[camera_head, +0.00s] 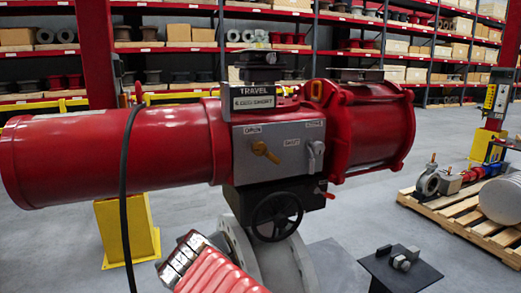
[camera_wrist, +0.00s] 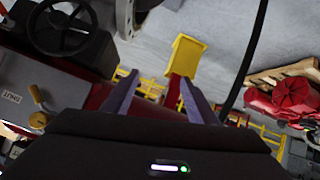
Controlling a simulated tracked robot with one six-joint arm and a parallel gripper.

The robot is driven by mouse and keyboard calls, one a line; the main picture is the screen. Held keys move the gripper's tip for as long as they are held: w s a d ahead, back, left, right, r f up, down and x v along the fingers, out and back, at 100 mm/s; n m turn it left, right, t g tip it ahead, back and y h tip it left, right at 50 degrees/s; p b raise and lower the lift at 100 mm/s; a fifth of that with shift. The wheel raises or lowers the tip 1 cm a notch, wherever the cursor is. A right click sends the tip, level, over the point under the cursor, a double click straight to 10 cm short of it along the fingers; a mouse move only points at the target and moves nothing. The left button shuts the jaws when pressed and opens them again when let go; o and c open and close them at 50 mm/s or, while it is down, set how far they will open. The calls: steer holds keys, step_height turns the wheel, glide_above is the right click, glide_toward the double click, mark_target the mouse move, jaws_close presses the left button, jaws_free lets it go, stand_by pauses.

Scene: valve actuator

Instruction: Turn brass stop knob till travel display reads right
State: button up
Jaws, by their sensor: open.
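The brass stop knob (camera_head: 265,151) sits on the grey front panel (camera_head: 280,138) of the red valve actuator (camera_head: 120,150). Its wing points down to the right in the head view. The travel display (camera_head: 253,103) above the panel shows a small number and what looks like the word "SHORT"; the digits are hard to read. In the wrist view, the knob (camera_wrist: 38,108) is at the left, beside a small label. My gripper (camera_wrist: 160,80) is open there, with nothing seen between its fingers. It is to the right of the knob and apart from it.
A grey lever knob (camera_head: 316,150) sits right of the brass one. A black handwheel (camera_head: 277,216) is below the panel. A black cable (camera_head: 126,190) hangs in front of the red cylinder. A wooden pallet (camera_head: 470,222) with parts stands at the right.

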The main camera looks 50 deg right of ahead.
steer(key=w+d+r+t+h, duration=0.1)
steer(key=w+d, duration=0.1)
steer(key=d, duration=0.4)
steer(key=w+d+r+t, duration=0.1)
steer(key=d+r+t, duration=0.1)
steer(key=d, duration=0.5)
steer(key=n+t+h, duration=0.1)
steer(key=t+h, duration=0.1)
steer(key=t, duration=0.1)
glide_toward(261, 150)
steer(key=v, duration=0.3)
steer(key=shift+d+f, duration=0.1)
steer(key=x, duration=1.3)
steer(key=shift+w+d, duration=0.1)
steer(key=shift+w, duration=0.3)
steer(key=shift+c, duration=0.4)
